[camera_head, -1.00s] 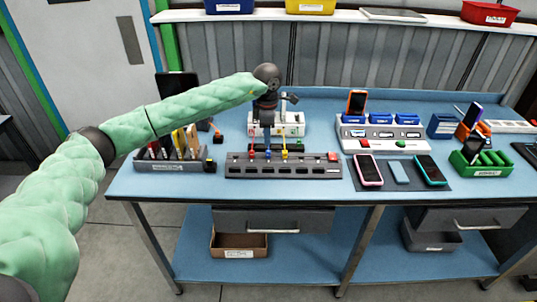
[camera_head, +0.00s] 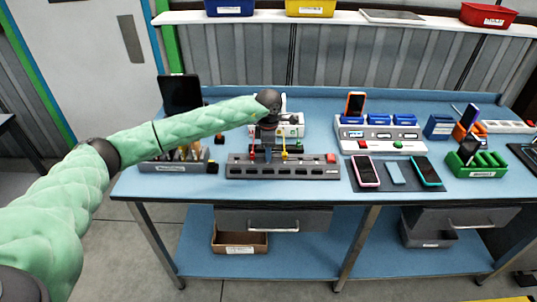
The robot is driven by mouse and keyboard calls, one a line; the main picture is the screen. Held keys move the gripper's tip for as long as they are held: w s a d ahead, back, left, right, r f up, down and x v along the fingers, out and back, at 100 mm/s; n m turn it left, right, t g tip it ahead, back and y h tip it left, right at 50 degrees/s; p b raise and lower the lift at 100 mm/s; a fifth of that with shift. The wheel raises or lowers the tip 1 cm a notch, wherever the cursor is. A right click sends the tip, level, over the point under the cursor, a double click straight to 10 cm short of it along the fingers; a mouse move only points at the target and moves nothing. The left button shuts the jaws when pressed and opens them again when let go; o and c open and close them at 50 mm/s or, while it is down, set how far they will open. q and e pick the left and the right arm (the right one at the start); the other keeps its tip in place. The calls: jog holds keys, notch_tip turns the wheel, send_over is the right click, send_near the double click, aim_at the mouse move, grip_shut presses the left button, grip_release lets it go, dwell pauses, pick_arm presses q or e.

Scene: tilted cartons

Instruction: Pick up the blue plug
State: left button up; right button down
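The blue plug (camera_head: 268,153) stands in a dark grey strip (camera_head: 230,168) on the blue bench, between a red plug (camera_head: 253,150) and a yellow plug (camera_head: 285,152). Only a small blue part of it shows below my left gripper. My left gripper (camera_head: 268,145) points down right over the blue plug, at or very near its top. The fingers are small and dark here. I cannot tell whether they are open or touch the plug. My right gripper is not in view.
A white socket unit (camera_head: 292,122) stands close behind the gripper. A grey tool rack (camera_head: 172,165) is to the left. A charging dock with blue slots (camera_head: 385,144) and phones on a dark mat (camera_head: 397,183) are to the right.

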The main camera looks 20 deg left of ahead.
pick_arm(q)
jog(key=shift+f, duration=0.1)
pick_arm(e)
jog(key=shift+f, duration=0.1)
pick_arm(q)
grip_shut()
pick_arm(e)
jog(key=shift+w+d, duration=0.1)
pick_arm(q)
jog(key=shift+r, duration=0.2)
